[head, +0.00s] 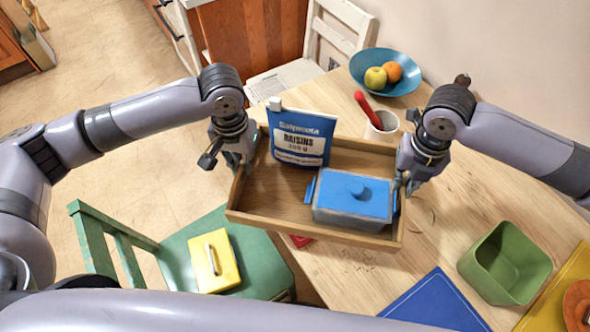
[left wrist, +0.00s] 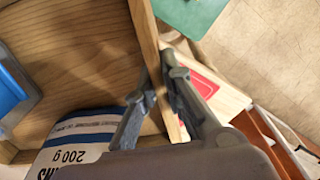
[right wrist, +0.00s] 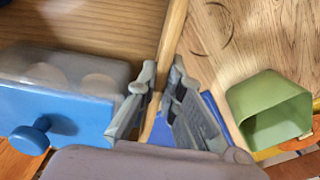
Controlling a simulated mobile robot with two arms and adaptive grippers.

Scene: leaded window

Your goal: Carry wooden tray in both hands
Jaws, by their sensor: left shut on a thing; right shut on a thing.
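The wooden tray (head: 270,203) is between my two grippers, over the near left part of the table in the head view. It carries an upright blue and white raisins packet (head: 300,137) and a grey box with a blue knobbed lid (head: 352,196). My left gripper (head: 236,168) is shut on the tray's left wall, beside the packet; the left wrist view shows a finger on each side of that wall (left wrist: 147,45). My right gripper (head: 402,184) is shut on the right wall, beside the lidded box; this wall also shows in the right wrist view (right wrist: 172,42).
The table (head: 445,205) holds a white mug (head: 381,126) with a red-handled thing, a blue fruit bowl (head: 402,83), a green container (head: 505,262) and a blue mat (head: 437,303). A green chair (head: 180,255) with a yellow item stands left. A white chair (head: 292,78) stands behind.

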